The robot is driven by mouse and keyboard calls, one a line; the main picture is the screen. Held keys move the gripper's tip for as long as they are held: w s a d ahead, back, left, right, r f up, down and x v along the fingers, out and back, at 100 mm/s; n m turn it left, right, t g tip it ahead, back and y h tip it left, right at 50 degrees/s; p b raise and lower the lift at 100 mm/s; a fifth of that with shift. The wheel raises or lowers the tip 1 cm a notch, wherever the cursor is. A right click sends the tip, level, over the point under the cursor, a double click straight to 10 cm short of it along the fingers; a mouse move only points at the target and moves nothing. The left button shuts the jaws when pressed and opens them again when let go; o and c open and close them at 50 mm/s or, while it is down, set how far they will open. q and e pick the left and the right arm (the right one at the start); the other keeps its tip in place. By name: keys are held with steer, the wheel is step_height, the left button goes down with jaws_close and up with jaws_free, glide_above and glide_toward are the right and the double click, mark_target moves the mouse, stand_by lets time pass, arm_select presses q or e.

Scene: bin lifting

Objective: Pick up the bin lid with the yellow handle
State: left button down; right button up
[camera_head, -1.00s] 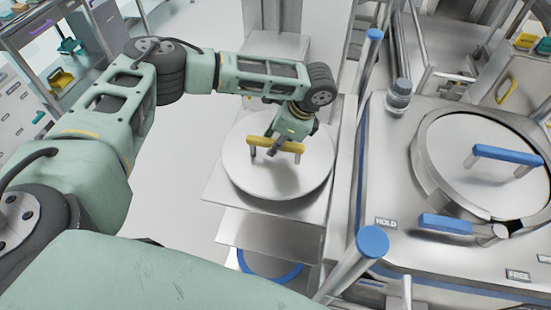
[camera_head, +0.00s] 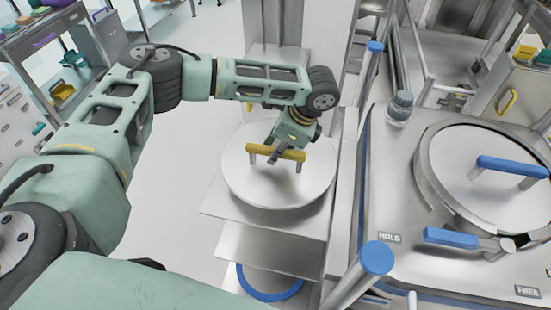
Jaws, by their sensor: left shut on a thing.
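The bin lid (camera_head: 250,179) is a round silver disc with a yellow bar handle (camera_head: 262,150) on two posts. It shows left of the steel machine, above a square metal plate or shelf; I cannot tell whether it touches it. My left gripper (camera_head: 276,157) comes down from behind and is shut on the yellow handle. Its fingers partly hide the middle of the handle. My right gripper is not in view.
A steel machine (camera_head: 400,262) fills the right side, with a round lid with a blue handle (camera_head: 512,166) and a blue-gripped latch (camera_head: 450,237). Blue-topped posts (camera_head: 377,257) stand beside it. A cart with drawers is at the far left. The floor left of the lid is clear.

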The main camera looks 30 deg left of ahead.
arm_select(q)
steer(key=r, duration=0.1)
steer(key=r+b, duration=0.1)
steer(key=r, duration=0.1)
steer(key=shift+w+d+r, duration=0.2)
steer(key=shift+w, duration=0.2)
steer(key=w+d+r+b, duration=0.3)
steer(key=w+d+r, duration=0.2)
steer(key=w, duration=0.4)
steer(key=shift+w+r+b, duration=0.25)
steer(key=shift+r+b, duration=0.05)
steer(key=shift+r, duration=0.55)
steer(key=shift+d, duration=0.1)
steer(key=shift+r, duration=0.15)
step_height(320, 180, up, 8)
steer(key=p, duration=1)
steer(key=shift+r, duration=0.1)
stand_by(1.4)
